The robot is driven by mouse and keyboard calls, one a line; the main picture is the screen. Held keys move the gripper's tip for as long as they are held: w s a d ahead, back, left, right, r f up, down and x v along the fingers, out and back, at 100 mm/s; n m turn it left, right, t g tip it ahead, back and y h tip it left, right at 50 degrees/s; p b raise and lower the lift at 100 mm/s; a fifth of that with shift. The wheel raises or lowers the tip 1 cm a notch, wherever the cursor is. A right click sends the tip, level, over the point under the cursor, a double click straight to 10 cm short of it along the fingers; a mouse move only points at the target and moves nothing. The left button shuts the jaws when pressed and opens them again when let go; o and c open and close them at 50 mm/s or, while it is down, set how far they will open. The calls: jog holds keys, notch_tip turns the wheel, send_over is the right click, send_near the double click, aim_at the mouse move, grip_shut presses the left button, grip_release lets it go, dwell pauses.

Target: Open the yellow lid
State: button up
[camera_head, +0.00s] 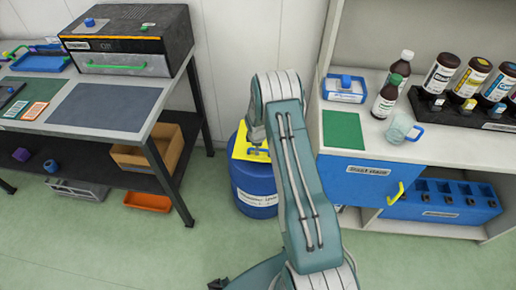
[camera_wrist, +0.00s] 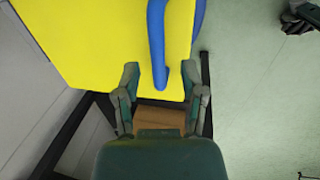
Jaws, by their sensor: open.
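The yellow lid (camera_head: 239,146) lies on top of a blue drum (camera_head: 254,184) on the floor in the middle of the head view. In the wrist view the lid (camera_wrist: 100,45) fills the upper left, with a blue handle (camera_wrist: 157,40) along its right part. My gripper (camera_head: 257,149) is over the lid, and my arm hides the lid's right side in the head view. In the wrist view my gripper (camera_wrist: 163,82) is open, and the handle's near end shows between its fingertips. I cannot tell whether the fingers touch the handle.
A bench (camera_head: 172,105) with a shelf stands left of the drum. A white counter (camera_head: 385,137) with several bottles and a blue drawer (camera_head: 350,178) with a yellow handle is close on the right.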

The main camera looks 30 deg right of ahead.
jog(key=shift+d+f, duration=0.15)
jog(key=shift+f, duration=0.45)
jog(key=shift+w+d, duration=0.1)
jog(key=shift+d, duration=0.1)
grip_shut()
jog(key=shift+a, duration=0.1)
jog(key=shift+r, duration=0.15)
